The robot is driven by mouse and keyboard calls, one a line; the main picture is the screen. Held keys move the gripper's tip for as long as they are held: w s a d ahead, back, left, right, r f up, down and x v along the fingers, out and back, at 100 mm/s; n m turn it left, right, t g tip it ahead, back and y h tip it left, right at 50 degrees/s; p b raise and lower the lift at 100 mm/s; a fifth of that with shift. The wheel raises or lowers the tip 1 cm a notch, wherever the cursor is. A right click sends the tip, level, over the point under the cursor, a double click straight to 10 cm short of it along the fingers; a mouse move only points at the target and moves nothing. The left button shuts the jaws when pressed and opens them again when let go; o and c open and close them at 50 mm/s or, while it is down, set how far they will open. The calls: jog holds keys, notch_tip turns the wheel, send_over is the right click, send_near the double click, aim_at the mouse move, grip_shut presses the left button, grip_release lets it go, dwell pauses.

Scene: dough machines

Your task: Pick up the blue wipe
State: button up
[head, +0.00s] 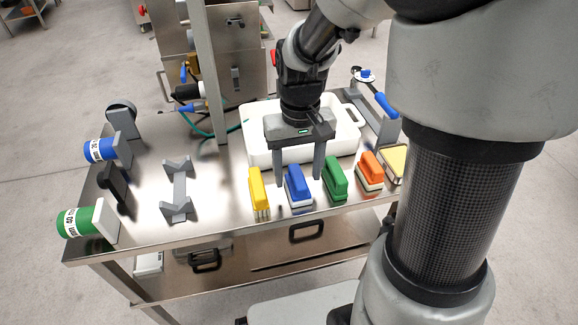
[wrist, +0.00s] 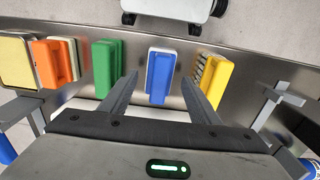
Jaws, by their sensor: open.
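The blue wipe (head: 296,184), a block with a blue grip on a white pad, stands in the row at the front edge of the steel table. My gripper (head: 298,181) is open and points down at it. In the head view one finger shows to each side of the wipe. In the wrist view the blue wipe (wrist: 160,76) lies between the lines of the two open fingers (wrist: 161,84), mostly beyond their tips. Nothing is held. I cannot tell how far the fingertips are above the table.
A yellow brush (head: 258,190) and a green wipe (head: 335,178) flank the blue wipe closely. An orange wipe (head: 370,170) stands further right. A white tub (head: 255,150) lies behind. A grey holder (head: 178,190) and labelled blue (head: 101,150) and green (head: 75,222) cylinders are left.

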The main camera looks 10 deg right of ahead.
aim_at(298, 175)
notch_tip(298, 175, down, 2)
jog(key=shift+f, duration=0.1)
jog(key=c, duration=1.1)
jog(key=shift+o, duration=0.2)
jog(key=shift+r, duration=0.2)
notch_tip(298, 175, up, 10)
jog(key=p, duration=0.3)
jog(key=shift+f, duration=0.1)
